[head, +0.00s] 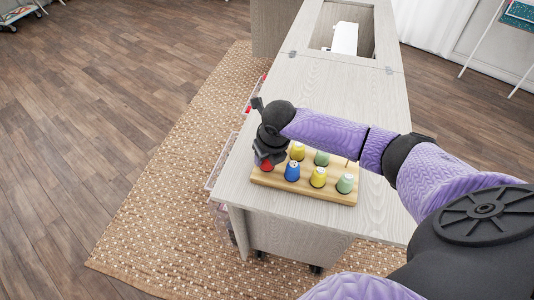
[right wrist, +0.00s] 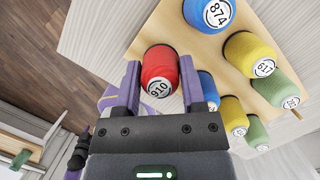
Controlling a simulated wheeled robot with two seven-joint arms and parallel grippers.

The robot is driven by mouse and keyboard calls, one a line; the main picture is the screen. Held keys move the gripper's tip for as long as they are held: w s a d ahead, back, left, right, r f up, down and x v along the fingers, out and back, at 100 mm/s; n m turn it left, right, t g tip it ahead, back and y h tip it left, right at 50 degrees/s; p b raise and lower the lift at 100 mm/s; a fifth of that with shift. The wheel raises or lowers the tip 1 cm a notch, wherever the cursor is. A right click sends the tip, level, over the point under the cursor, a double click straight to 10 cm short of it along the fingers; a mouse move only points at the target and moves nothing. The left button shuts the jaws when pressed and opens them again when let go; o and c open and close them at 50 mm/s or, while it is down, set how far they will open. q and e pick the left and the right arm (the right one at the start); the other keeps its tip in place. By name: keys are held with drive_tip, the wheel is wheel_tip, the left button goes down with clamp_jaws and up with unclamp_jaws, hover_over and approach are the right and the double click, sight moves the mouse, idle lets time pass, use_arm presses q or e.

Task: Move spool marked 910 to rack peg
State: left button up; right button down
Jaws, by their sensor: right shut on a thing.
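The red spool marked 910 (right wrist: 160,72) sits between the two fingers of my right gripper (right wrist: 161,88) in the right wrist view, label facing the camera. In the head view the red spool (head: 266,165) shows below my dark right gripper (head: 268,157), at the left end of the wooden rack (head: 312,191). My right gripper is shut on it. I cannot tell whether the spool touches the rack (right wrist: 187,38). A thin bare peg (head: 347,163) seems to stand at the rack's right end. My left gripper is not in view.
Several other spools stand on the rack, including a blue one (head: 292,171), a yellow one (head: 318,177) and a green one (head: 345,184). The rack lies on the pale cabinet top (head: 315,95). Behind it is a recess with a white machine (head: 344,38). The middle of the top is clear.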

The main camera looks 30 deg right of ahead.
drive_tip(key=shift+c, duration=0.5)
unclamp_jaws()
drive_tip(key=shift+r, duration=0.2)
drive_tip(key=p+v, duration=0.3)
drive_tip(key=v, duration=0.2)
drive_tip(key=shift+r, duration=0.15)
drive_tip(key=p+v, duration=0.1)
drive_tip(key=v, duration=0.3)
drive_tip(key=shift+s+r, duration=0.1)
